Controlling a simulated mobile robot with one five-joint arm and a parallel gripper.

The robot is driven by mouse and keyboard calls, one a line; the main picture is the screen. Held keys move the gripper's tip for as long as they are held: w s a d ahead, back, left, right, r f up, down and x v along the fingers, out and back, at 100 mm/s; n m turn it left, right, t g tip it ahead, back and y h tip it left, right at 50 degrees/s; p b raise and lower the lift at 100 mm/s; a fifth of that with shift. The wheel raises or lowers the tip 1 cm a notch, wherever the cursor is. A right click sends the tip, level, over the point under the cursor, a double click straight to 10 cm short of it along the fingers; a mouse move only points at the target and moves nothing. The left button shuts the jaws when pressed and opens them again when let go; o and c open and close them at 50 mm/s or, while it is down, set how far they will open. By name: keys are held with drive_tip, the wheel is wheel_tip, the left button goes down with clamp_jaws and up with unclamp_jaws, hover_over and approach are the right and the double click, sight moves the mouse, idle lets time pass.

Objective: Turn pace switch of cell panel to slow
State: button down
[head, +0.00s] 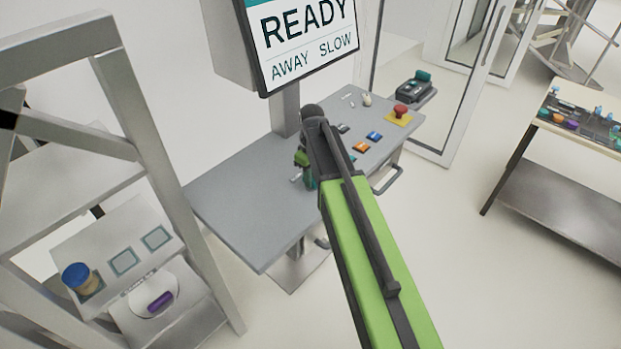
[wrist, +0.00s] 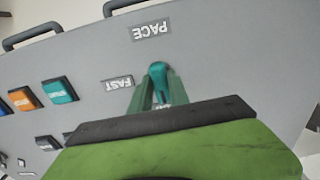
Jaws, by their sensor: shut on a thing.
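The pace switch is a teal knob (wrist: 158,72) on the grey cell panel (wrist: 220,60), below the upside-down PACE label (wrist: 151,30) in the wrist view. The FAST label (wrist: 117,83) lies to its left. My gripper (wrist: 160,82) is shut on the knob, with a green finger on each side. A pale label shows in part between the fingers and cannot be read. In the head view my gripper (head: 304,172) is over the panel, partly behind my arm, and the knob is hidden. The screen (head: 302,40) reads READY, AWAY, SLOW.
Orange (head: 361,147) and blue (head: 374,136) buttons and a red stop button (head: 401,109) sit on the panel. A handle (head: 386,180) sticks out from its edge. A grey rack (head: 125,110) stands left; a table (head: 590,110) with small items stands right.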

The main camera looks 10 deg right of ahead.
drive_tip(key=shift+s, duration=0.1)
drive_tip(key=c, duration=1.2)
unclamp_jaws()
drive_tip(key=shift+c, duration=0.2)
wheel_tip(320, 180, up, 17)
drive_tip(key=p, duration=1.7)
drive_tip(key=shift+r, duration=0.2)
drive_tip(key=shift+f, duration=0.1)
